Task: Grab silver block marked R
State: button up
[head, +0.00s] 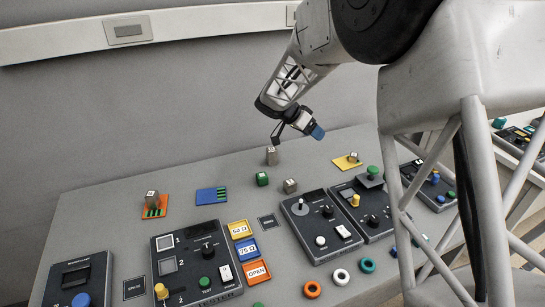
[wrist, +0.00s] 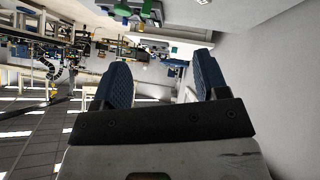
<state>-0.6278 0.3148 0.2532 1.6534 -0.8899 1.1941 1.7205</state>
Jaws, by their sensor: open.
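Several small silver-grey blocks show in the head view, and their top marks are too small to read, so I cannot tell which is R. One silver block (head: 271,157) stands on the table just below and left of my gripper. A second silver block (head: 290,186) sits nearer the front. Others sit on the orange board (head: 163,211) and the yellow board (head: 342,162). My gripper (head: 298,130) is above the table, tilted, with a blue fingertip showing. In the wrist view my gripper (wrist: 160,78) has its two blue fingers spread, with nothing between them.
A blue board (head: 211,195) lies to the left. Black control boxes, such as the tester box (head: 183,245), and coloured rings, such as the orange ring (head: 312,290), fill the front. The back of the table is mostly clear.

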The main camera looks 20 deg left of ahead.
jog(key=w+a+f+t, duration=0.2)
jog(key=a+f, duration=0.4)
jog(key=a, duration=0.4)
jog(key=m+t, duration=0.2)
send_near(268, 149)
jog(key=shift+w+d+f+h, duration=0.3)
jog(key=shift+w+d+f, duration=0.8)
jog(key=shift+d+f, duration=0.1)
jog(key=shift+x, duration=1.25)
jog(key=shift+w, duration=0.1)
jog(key=shift+x, duration=2.6)
